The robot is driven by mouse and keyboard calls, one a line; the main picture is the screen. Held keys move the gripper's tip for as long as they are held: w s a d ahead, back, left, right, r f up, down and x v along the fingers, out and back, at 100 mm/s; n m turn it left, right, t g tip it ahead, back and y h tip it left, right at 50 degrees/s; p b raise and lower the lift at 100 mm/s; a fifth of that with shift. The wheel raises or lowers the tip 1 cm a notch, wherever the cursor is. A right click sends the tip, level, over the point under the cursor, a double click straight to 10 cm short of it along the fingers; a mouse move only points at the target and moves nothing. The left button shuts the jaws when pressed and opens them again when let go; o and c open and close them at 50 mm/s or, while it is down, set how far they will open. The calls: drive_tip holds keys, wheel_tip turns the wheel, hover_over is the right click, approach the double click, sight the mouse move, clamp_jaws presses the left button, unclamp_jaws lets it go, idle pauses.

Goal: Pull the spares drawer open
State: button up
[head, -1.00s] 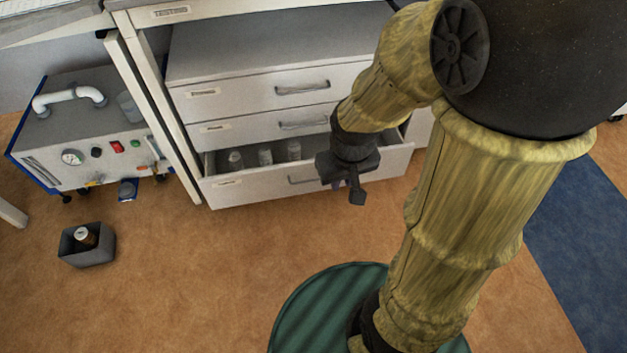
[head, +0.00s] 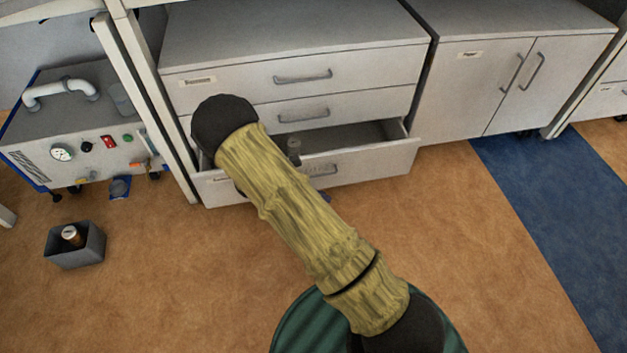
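The bottom drawer (head: 375,161) of the grey three-drawer cabinet is partly open, with its inside showing from above. The middle drawer (head: 360,107) and top drawer (head: 370,68) are shut. My arm crosses in front of the cabinet and covers the left part of the open drawer.
A closed two-door cabinet (head: 500,85) stands to the right. Floor (head: 200,270) before the drawers is clear.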

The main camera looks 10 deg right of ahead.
sight(314, 176)
drive_tip(key=w+a+f+n+t+h+b, duration=0.1)
drive_tip(key=w+a+f+n+t+b, duration=0.1)
drive_tip(key=a+f+n+t, duration=0.3)
drive_tip(key=w+a+f+n+t+h+b, duration=0.1)
drive_tip(key=w+a+f+n+t+b, duration=0.1)
drive_tip(key=a+f+n+t, duration=0.3)
wheel_tip(314, 176, down, 7)
drive_tip(key=w+n+t, duration=0.1)
drive_tip(key=n+t, duration=0.3)
drive_tip(key=n, duration=0.5)
drive_tip(key=shift+w+r, duration=0.15)
drive_tip(key=shift+w, duration=0.15)
drive_tip(key=b+x, duration=0.2)
drive_tip(key=x, duration=0.3)
drive_tip(key=b+x, duration=0.2)
drive_tip(key=x, duration=0.4)
drive_tip(key=b+x, duration=0.2)
drive_tip(key=x, duration=0.4)
drive_tip(key=shift+d+r, duration=0.15)
drive_tip(key=shift+r, duration=0.15)
clamp_jaws()
